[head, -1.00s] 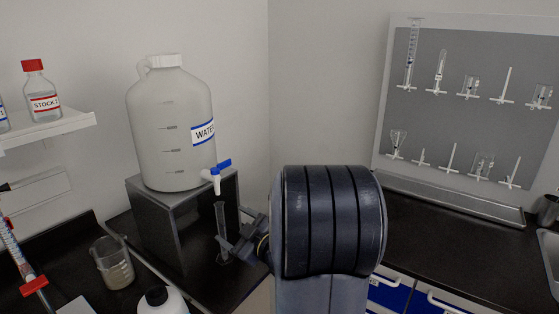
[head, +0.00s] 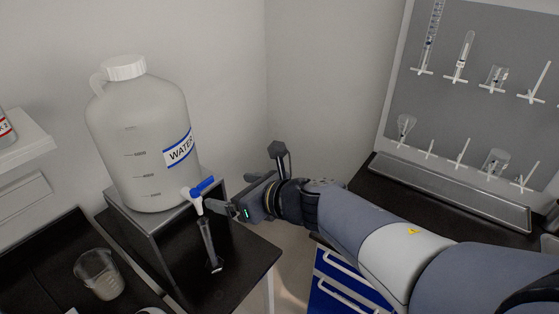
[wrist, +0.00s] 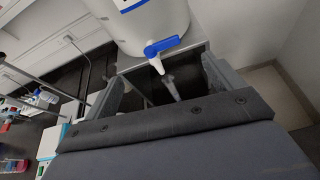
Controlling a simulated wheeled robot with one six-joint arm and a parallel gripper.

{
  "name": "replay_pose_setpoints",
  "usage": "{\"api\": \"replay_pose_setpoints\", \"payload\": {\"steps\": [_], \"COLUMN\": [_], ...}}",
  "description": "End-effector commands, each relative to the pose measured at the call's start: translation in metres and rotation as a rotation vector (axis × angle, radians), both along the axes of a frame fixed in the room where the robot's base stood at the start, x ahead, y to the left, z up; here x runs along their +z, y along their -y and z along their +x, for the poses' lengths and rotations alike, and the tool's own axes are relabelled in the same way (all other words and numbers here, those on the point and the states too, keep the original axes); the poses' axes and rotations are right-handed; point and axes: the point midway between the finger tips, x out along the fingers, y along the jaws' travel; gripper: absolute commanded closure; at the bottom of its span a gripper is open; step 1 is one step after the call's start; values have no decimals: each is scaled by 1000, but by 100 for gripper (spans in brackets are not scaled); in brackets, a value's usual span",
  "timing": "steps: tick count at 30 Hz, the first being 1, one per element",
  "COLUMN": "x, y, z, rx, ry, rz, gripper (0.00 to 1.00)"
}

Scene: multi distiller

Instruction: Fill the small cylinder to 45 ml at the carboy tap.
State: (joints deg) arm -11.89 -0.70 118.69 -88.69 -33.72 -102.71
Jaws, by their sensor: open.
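The small cylinder (head: 208,245) stands upright on the dark bench below the carboy tap; it also shows in the wrist view (wrist: 172,86). Its water level cannot be read. The white tap with a blue handle (head: 202,187) sits low on the WATER carboy (head: 140,140), its spout just above the cylinder's mouth. The tap (wrist: 161,52) shows in the wrist view too. My gripper (head: 226,208) is open and empty, to the right of the tap, at about spout height. In the wrist view its jaws (wrist: 163,88) are spread on either side of the tap and cylinder.
A pegboard (head: 460,110) with glassware hangs at the right, above a metal trough (head: 450,195). A shelf (head: 25,150) juts out at the left.

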Motion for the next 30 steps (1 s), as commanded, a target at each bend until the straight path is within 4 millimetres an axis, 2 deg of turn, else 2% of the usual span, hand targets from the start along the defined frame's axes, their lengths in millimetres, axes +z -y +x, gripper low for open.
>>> {"api": "replay_pose_setpoints", "payload": {"steps": [3, 8, 21, 30], "x": [6, 0, -27, -35], "y": [-8, -16, -64, -82], "z": [-5, 1, 42, 58], "rx": [43, 49, 46, 46], "ry": [50, 56, 53, 56], "rz": [-48, -57, -54, -53], "gripper": [12, 12, 12, 12]}}
